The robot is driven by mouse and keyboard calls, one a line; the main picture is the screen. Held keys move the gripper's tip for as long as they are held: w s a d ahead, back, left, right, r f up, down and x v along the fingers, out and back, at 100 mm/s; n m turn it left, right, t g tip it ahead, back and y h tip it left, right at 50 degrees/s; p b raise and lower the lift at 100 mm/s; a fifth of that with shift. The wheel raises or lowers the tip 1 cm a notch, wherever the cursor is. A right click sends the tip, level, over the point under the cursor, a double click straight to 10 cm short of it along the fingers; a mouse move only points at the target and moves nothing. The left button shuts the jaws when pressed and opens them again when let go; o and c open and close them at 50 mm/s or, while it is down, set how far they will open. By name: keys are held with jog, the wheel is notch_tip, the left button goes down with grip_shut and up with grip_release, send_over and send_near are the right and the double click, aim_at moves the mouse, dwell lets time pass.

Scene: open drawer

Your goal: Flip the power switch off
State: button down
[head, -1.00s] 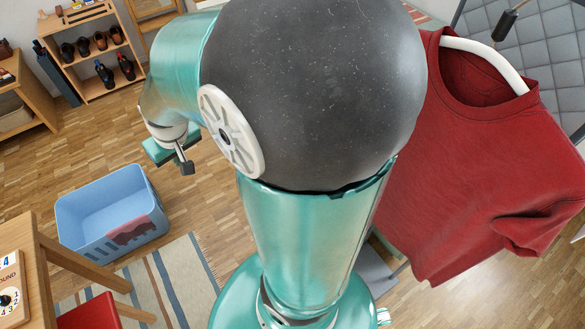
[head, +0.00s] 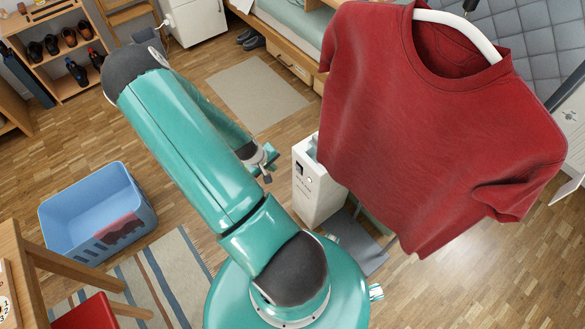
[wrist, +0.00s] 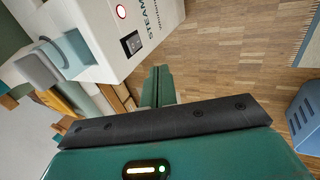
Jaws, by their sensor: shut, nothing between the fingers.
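The power switch (wrist: 132,43) is a small black rocker on the face of a white steamer (wrist: 105,58). I cannot tell which way the rocker is tipped. In the head view the steamer (head: 322,195) stands on the floor below the red shirt, and the switch (head: 299,169) is on its left-facing side. My gripper (head: 267,178) is to the left of that side, apart from it. In the wrist view the gripper fingers (wrist: 158,86) are together and empty, away from the switch.
A red shirt (head: 440,130) hangs close above and right of the steamer. A blue bin (head: 98,210) sits on the floor at left. A bed (head: 285,45) and a pale rug (head: 258,95) are behind. Wood floor lies open left of my gripper.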

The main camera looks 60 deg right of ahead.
aim_at(298, 169)
jog(key=shift+s+d+f, duration=0.25)
jog(key=shift+s+f, duration=0.1)
jog(key=shift+s, duration=0.1)
jog(key=s+d+f, duration=0.3)
jog(key=d+f, duration=0.4)
jog(key=f, duration=0.1)
jog(key=shift+s+f, duration=0.3)
